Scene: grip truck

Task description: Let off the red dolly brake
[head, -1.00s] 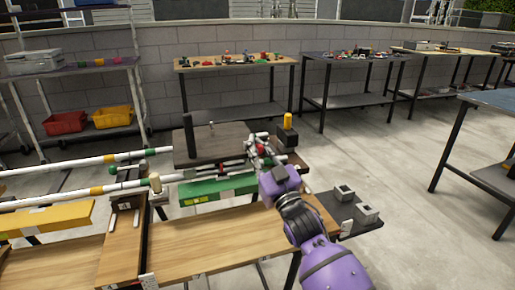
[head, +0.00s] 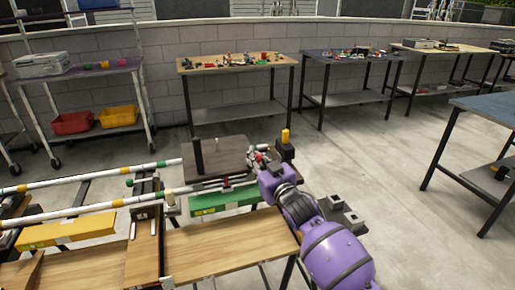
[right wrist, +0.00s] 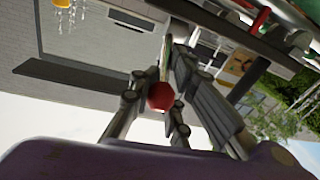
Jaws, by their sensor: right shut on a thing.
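A red knob (right wrist: 161,96) on a pale stem sits between the fingers of my right gripper (right wrist: 158,92) in the right wrist view. The fingers are closed around it; I take it for the red brake handle. In the head view my right gripper (head: 264,166) is at the right end of the dolly, by a cluster of joints and clamps (head: 258,158). The dolly's dark platform (head: 222,158) and wooden deck (head: 215,248) lie to the left. My left gripper is not in view.
A yellow-topped black post (head: 285,145) stands just behind my right gripper. White rails (head: 90,180) run off left. Grey blocks (head: 350,217) lie close to my right forearm. A cluttered table (head: 238,66) stands by the wall.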

